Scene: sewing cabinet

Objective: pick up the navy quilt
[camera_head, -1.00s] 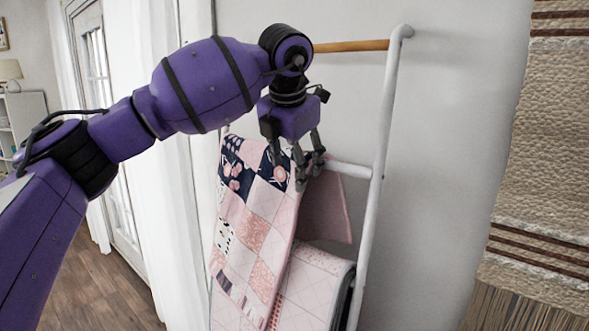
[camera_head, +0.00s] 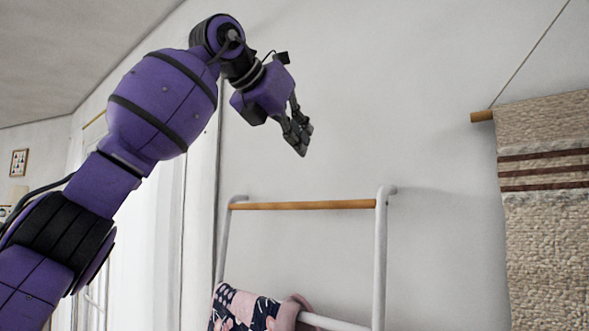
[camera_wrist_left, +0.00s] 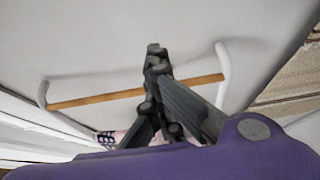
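The quilt (camera_head: 241,308), a patchwork of navy floral, pink and white squares, hangs over a rail of the white rack at the bottom of the head view. Its lower part is cut off by the picture edge. A patch of quilt (camera_wrist_left: 106,138) also shows behind the fingers in the left wrist view. My left gripper (camera_head: 302,136) is in the air, well above the rack and the quilt. My right gripper is not in view.
The white rack (camera_head: 380,250) has a wooden top bar (camera_head: 305,205) between the gripper and the quilt. A woven wall hanging (camera_head: 545,220) hangs at right from a wooden rod. The wall around the gripper is bare.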

